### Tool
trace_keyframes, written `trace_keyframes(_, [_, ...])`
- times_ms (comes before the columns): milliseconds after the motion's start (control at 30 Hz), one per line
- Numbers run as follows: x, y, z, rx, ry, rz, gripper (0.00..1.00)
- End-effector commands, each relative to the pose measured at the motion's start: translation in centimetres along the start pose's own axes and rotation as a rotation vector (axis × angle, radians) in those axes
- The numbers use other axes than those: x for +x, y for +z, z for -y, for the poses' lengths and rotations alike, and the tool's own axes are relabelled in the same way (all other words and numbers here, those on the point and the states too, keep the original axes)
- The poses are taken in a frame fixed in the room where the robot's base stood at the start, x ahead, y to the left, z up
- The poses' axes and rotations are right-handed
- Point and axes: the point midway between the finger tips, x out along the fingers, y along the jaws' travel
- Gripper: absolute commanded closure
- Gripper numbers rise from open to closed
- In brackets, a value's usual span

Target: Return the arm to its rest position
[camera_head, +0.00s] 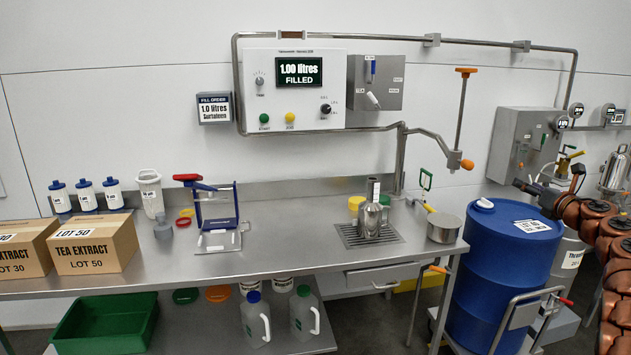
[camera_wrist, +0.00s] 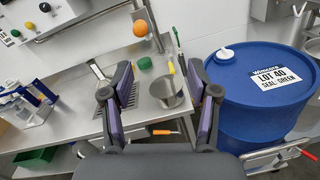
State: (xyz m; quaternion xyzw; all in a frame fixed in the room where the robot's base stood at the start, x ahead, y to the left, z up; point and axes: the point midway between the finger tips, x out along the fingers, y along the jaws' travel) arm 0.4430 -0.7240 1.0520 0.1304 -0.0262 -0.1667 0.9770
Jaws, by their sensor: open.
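My gripper (camera_wrist: 160,85) shows in the wrist view, its two dark fingers with purple pads spread wide apart. It is open and nothing is held between the fingers. Through the gap I see the steel pot (camera_wrist: 170,92) on the bench, apart from the fingers. The gripper is not clearly visible in the head view, so its height above the bench is hard to tell.
A steel bench (camera_head: 290,262) carries boxes (camera_head: 95,246), a blue-framed stand (camera_head: 217,215), a steel jug (camera_head: 371,218) and the pot (camera_head: 443,228). A blue drum (camera_head: 500,270) stands right of it. A pipe arm (camera_head: 432,140) with orange knobs juts over the bench.

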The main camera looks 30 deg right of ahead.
Motion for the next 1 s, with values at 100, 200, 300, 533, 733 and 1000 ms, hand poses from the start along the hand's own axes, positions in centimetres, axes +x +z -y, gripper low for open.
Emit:
trace_keyframes(100, [1.8,0.3,-0.8,0.044,-0.022,0.007,0.40])
trace_keyframes(200, [3.4,0.6,-1.4,0.091,-0.046,0.019,0.40])
trace_keyframes(300, [5.2,1.1,-2.2,0.152,-0.082,0.036,0.40])
trace_keyframes(533, [9.2,3.1,-4.9,0.342,-0.204,0.115,0.40])
trace_keyframes(733, [10.6,4.8,-7.5,0.522,-0.320,0.206,0.40])
trace_keyframes(1000, [9.6,6.0,-11.7,0.783,-0.472,0.341,0.40])
